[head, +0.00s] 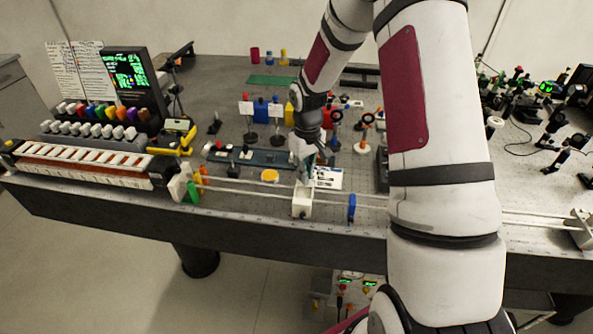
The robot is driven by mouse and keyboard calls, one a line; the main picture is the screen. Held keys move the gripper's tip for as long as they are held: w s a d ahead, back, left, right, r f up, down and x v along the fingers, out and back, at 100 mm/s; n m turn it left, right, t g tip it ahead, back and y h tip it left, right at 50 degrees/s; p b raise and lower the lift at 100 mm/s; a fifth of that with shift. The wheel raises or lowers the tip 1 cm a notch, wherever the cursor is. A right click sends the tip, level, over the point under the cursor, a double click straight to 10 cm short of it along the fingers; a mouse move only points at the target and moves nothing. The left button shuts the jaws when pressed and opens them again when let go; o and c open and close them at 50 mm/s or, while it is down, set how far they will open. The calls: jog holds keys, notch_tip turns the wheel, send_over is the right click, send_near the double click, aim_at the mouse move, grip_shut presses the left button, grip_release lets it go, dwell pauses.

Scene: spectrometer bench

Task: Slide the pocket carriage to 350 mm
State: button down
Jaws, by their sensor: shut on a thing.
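The pocket carriage (302,206) looks like a small white block with a dark recess in its front. It sits on a pair of pale rails (245,190) along the bench's front edge. My gripper (304,178) points down right above it, shut on the carriage's upper part. The fingertips are small here, and the exact grip is hard to make out. A blue upright piece (351,207) stands on the rails a short way right of the carriage. Any scale marks are too small to read, and my arm hides the middle-right of the rails.
Green (192,191) and orange (202,180) pieces stand by the white left end block (179,185). A grey end bracket (580,228) holds the rails at far right. A yellow disc (270,175) and a printed card (328,178) lie behind the rails.

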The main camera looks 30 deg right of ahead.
jog(key=shift+s+d, duration=0.15)
jog(key=shift+s, duration=0.05)
jog(key=c, duration=1.6)
grip_release()
jog(key=shift+w+r, duration=0.1)
jog(key=shift+r, duration=0.3)
notch_tip(320, 180, up, 11)
jog(key=shift+r, duration=0.15)
